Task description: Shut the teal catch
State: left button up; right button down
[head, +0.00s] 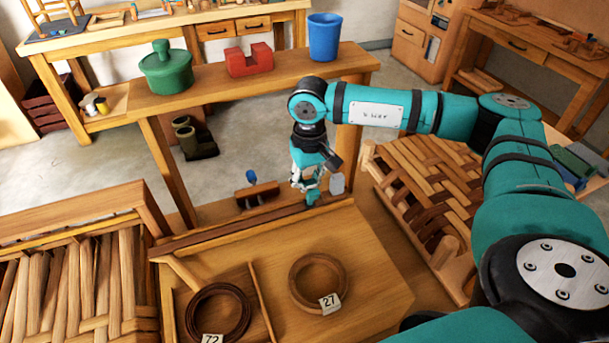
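My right gripper (305,184) points down at the back edge of a wooden tray (372,262). A small teal piece (313,197), which looks like the teal catch, shows right at its fingertips, on or just above the dark wooden bar (235,232) along that edge. The fingers hide part of this piece. I cannot tell whether they touch it, whether they are open or shut, or how the catch stands. A small grey piece (337,184) shows just right of the gripper. My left gripper is not in view.
A blue-knobbed wooden tool (257,194) is behind the bar. Woven panels flank the tray. A shelf behind holds a green pot (166,70), red block (249,60) and blue cup (323,38).

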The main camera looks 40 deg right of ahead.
jog(key=shift+w, duration=0.1)
notch_tip(320, 180, up, 8)
jog(key=w+p, duration=0.1)
jog(key=p, duration=0.3)
jog(key=shift+w+d, duration=0.2)
dwell(0.3)
